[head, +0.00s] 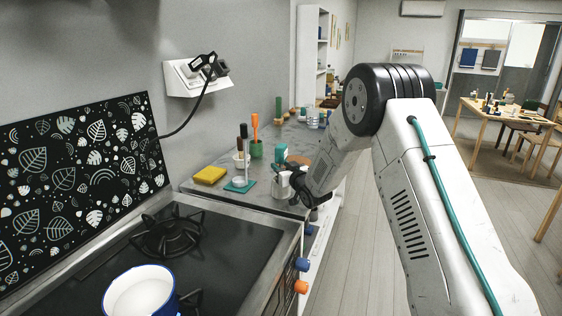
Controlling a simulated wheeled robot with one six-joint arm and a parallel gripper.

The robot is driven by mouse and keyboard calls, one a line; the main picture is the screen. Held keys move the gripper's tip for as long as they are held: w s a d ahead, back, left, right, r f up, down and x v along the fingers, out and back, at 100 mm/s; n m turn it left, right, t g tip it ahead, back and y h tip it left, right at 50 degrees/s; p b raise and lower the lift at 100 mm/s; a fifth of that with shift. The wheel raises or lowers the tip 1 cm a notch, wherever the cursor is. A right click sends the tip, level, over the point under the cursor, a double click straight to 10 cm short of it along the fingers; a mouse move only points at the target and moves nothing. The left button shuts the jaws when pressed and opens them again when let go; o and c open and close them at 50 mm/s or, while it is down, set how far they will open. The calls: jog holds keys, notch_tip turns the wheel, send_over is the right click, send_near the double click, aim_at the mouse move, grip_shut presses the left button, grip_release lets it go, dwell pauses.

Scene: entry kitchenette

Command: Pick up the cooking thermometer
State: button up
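I cannot make out the cooking thermometer with certainty in the head view. My arm reaches from the right toward the front edge of the grey counter (220,200), just beyond the stove. My gripper (290,187) is small, dark and partly lost among the objects there. It is close to a small white container (279,186) at the counter edge; I cannot tell whether they touch. Whether its fingers are open or shut does not show clearly. My arm and gripper hide part of the counter behind them.
A stove with a blue-rimmed pot (112,299) fills the lower left. A yellow sponge (210,174), a green cup (256,151) with an orange utensil (255,125), and a teal item (281,153) stand on the counter. Open floor (350,265) lies right of the counter.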

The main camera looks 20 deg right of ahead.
jog(key=shift+w+a, duration=0.1)
jog(key=shift+w, duration=0.2)
grip_shut()
